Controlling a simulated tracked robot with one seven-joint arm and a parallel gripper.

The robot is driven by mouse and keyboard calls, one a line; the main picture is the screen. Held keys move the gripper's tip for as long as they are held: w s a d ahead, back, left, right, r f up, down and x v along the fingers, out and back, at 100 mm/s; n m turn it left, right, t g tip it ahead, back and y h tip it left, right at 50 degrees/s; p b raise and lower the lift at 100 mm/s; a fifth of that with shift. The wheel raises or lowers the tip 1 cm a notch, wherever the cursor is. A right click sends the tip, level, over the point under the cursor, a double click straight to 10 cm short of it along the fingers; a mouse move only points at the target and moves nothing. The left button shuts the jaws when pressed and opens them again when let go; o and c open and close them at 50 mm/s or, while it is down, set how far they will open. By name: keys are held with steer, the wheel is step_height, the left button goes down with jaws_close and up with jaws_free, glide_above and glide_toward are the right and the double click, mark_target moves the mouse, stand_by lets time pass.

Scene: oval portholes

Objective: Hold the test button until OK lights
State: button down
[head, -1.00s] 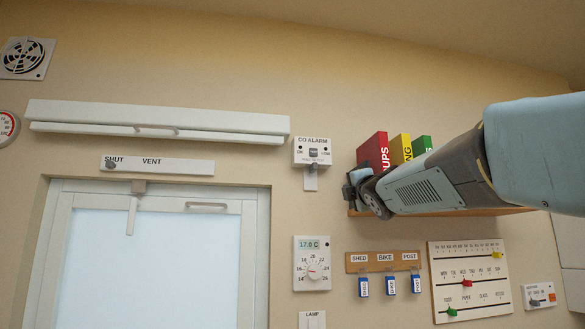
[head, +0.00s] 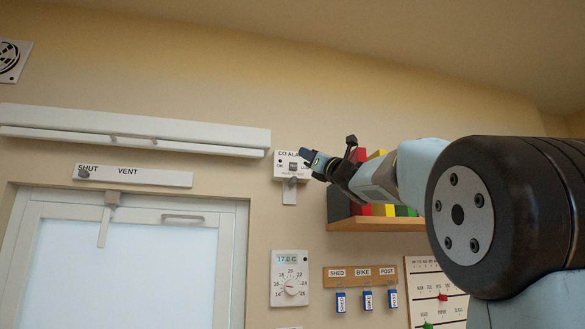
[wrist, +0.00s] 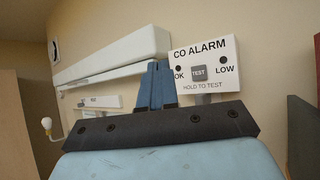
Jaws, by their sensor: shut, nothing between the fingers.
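The CO alarm (head: 282,172) is a white box on the wall right of the window. In the wrist view its face (wrist: 205,52) shows a grey TEST button (wrist: 199,73) between a dark OK lamp (wrist: 178,68) and a dark LOW lamp (wrist: 223,58). "HOLD TO TEST" is printed below. My gripper (head: 305,154) is shut and empty, in front of the alarm's right part in the head view. In the wrist view its blue fingertips (wrist: 158,66) lie left of the button, beside the OK lamp. The gap to the alarm's face cannot be told.
A shelf (head: 350,224) with coloured binders is right of the alarm, close to my arm. A long white vent bar (head: 60,122) runs above the window to the left. A thermostat (head: 290,262) and key hooks (head: 360,272) are below.

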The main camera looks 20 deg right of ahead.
steer(key=shift+w, duration=4.35)
steer(key=shift+w, duration=0.1)
steer(key=shift+w, duration=0.25)
steer(key=shift+w, duration=0.45)
stand_by(0.6)
steer(key=shift+s, duration=0.1)
stand_by(0.9)
steer(key=shift+s, duration=0.75)
steer(key=shift+s, duration=2.5)
